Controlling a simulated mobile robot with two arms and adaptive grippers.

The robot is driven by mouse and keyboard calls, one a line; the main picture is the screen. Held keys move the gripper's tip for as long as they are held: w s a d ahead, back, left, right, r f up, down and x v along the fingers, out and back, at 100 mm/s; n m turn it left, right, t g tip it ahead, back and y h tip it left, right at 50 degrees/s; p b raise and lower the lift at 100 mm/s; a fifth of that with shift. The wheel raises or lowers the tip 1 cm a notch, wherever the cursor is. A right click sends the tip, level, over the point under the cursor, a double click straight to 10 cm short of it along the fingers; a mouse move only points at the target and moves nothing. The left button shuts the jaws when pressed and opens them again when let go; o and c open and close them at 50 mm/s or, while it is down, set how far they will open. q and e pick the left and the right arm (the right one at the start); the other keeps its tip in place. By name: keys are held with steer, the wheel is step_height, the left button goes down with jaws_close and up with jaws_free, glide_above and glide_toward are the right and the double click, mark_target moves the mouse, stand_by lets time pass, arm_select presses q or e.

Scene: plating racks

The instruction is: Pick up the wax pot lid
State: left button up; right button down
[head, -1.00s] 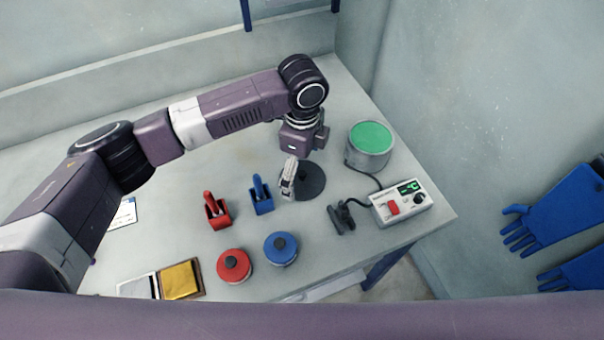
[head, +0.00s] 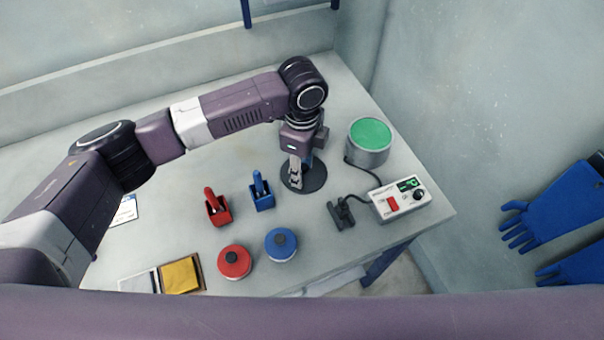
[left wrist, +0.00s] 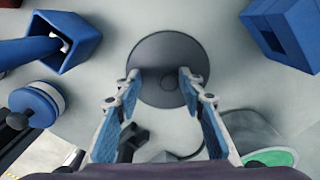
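The wax pot lid, a flat dark grey disc (head: 317,181) with a small knob, lies on the table. In the left wrist view the lid (left wrist: 160,48) is ahead of my gripper. My left gripper (head: 296,185) points down over the lid. In the left wrist view my left gripper (left wrist: 160,75) is open, its two blue-padded fingers spread on either side of the knob (left wrist: 168,83). I cannot tell how high the fingertips are above the disc. The wax pot (head: 369,148), a grey cylinder with green wax, stands right of the lid. My right gripper is not in view.
A controller box (head: 400,202) and a black clip (head: 341,214) lie to the right. Red (head: 217,210) and blue (head: 261,195) holders and red (head: 234,263) and blue (head: 281,245) round containers stand nearer.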

arm_select(q)
steer(key=shift+f, duration=0.3)
jaws_close()
steer(key=shift+s+a, duration=0.1)
